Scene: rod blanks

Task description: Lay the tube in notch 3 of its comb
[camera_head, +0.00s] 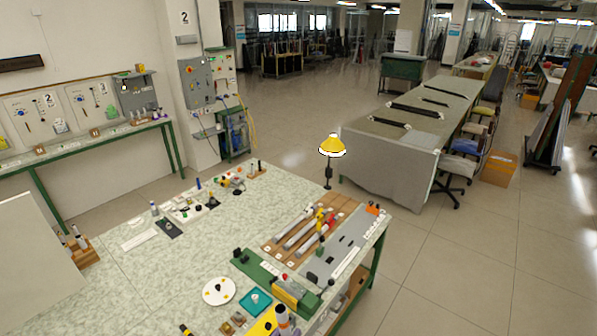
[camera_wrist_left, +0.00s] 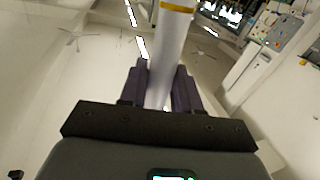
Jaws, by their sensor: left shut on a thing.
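My left gripper (camera_wrist_left: 160,82) shows in the left wrist view, its dark fingers shut on a pale grey tube (camera_wrist_left: 167,50). The tube has a gold band near the top of that view and sticks out away from the palm. I cannot make out this gripper or the held tube in the head view. There, a brown wooden board (camera_head: 347,204), probably the comb, lies on the right part of the table. Several grey rods (camera_head: 291,230) lie slantwise on it, with red and yellow pieces near them. Notch numbers are too small to read.
The speckled table (camera_head: 150,285) is clear at left centre. A green block (camera_head: 257,268), a white round dish (camera_head: 218,291) and a teal tray (camera_head: 254,302) stand in front of the board. Small parts line the table's back edge.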

